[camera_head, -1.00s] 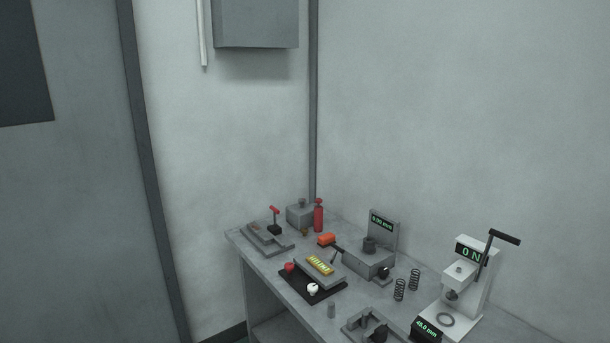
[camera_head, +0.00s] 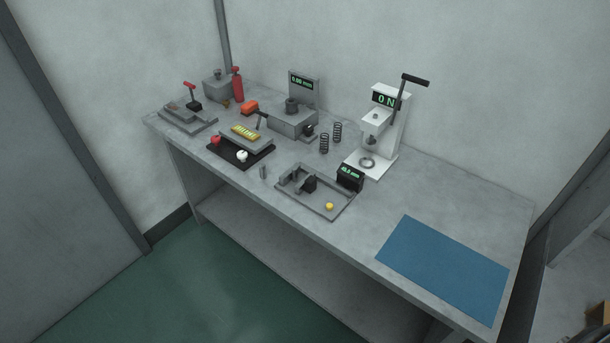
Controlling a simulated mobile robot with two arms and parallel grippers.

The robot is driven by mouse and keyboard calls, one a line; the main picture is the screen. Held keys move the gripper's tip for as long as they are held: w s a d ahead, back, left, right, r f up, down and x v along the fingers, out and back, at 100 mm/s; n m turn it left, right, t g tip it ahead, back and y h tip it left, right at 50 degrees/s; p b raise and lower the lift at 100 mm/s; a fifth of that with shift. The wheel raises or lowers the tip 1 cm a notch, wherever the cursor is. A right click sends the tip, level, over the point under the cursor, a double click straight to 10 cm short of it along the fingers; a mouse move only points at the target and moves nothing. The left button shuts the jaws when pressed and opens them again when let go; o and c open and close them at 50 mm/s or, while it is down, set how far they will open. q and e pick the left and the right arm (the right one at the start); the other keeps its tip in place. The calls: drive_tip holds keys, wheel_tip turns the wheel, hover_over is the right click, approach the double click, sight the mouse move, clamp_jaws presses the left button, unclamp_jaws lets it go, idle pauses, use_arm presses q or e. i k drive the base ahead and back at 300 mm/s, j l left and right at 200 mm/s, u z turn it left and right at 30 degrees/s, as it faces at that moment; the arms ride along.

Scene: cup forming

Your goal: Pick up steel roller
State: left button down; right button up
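A small plain grey cylinder (camera_head: 263,172) stands on the bench top near its front edge. It looks like the steel roller, but it is too small to be sure. It stands between the black tray and a grey fixture tray. Neither of my grippers is in view.
The grey bench (camera_head: 340,228) stands against the wall. A blue mat (camera_head: 445,268) lies clear at right.

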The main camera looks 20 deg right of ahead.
sight(291, 104)
drive_tip(key=i+l+u, duration=0.15)
drive_tip(key=u, duration=0.2)
drive_tip(key=i+l+u, duration=0.15)
drive_tip(key=l+u, duration=0.2)
drive_tip(key=i+l+u, duration=0.1)
drive_tip(key=l+u, duration=0.25)
drive_tip(key=j, duration=0.1)
